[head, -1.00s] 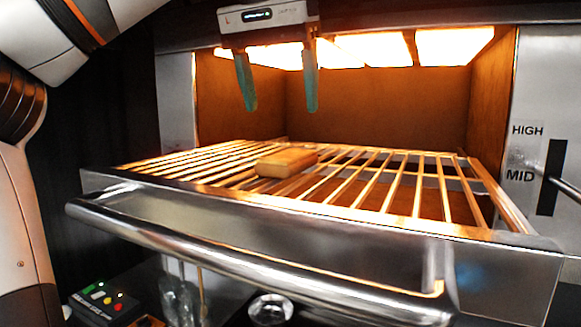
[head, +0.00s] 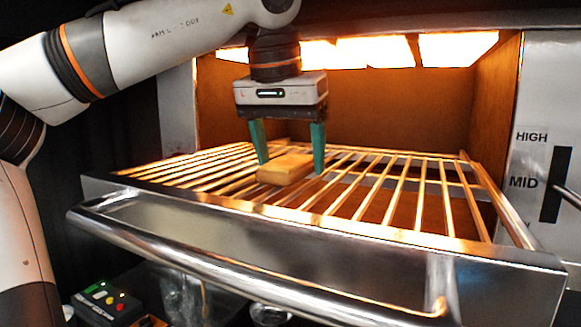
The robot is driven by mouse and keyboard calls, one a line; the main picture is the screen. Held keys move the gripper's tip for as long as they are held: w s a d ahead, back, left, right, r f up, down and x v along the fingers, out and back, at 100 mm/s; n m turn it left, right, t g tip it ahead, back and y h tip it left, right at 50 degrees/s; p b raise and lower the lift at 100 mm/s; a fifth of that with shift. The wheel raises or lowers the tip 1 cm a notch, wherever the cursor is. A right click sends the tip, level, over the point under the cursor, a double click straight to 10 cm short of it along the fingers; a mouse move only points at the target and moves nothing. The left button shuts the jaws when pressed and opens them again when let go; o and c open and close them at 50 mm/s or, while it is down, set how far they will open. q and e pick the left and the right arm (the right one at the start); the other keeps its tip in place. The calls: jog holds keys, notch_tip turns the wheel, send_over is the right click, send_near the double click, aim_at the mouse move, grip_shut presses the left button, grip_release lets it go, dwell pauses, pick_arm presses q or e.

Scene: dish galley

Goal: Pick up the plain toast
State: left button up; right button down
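The plain toast (head: 284,171) is a pale brown slab lying flat on the wire rack (head: 375,190) of the pulled-out grill drawer, left of the rack's middle. My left gripper (head: 291,168) is above it, pointing down, with its green fingers spread apart. The left finger reaches the toast's far left edge and the right finger is by its right side. The gripper is open; I cannot tell whether either finger touches the toast. My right gripper is not in view.
Glowing heaters (head: 370,52) hang at the top of the grill opening, behind the gripper. A metal handle bar (head: 240,268) runs across the drawer front. A lever (head: 566,191) sticks out beside the HIGH and MID marks. A button box (head: 106,303) is at lower left.

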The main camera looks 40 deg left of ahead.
pick_arm(q)
jog(key=shift+d, duration=0.1)
jog(key=c, duration=0.9)
jog(key=shift+r, duration=0.15)
